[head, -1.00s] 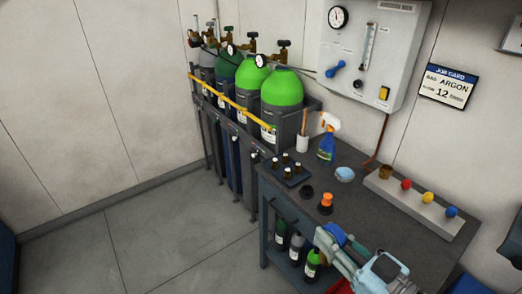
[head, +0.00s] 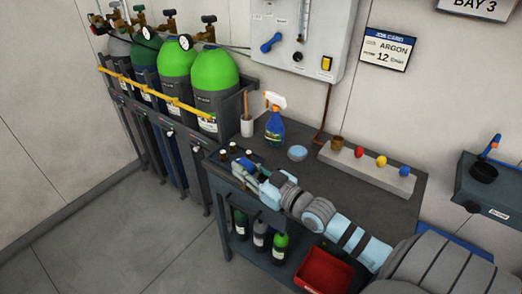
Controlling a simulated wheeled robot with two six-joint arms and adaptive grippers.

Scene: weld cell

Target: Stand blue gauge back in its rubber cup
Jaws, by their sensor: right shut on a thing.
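My right gripper (head: 250,172) reaches in from the right, low over the left part of the dark workbench (head: 340,205). It is shut on the blue gauge, which is mostly hidden behind the fingers and wrist at this angle. The rubber cup is also hidden behind my gripper, so I cannot tell whether the gauge touches it. My left gripper is not in view.
Small bottles in a rack (head: 224,163) stand close left of my gripper. Green cylinders (head: 215,80) stand left. A red bin (head: 325,271) sits below.

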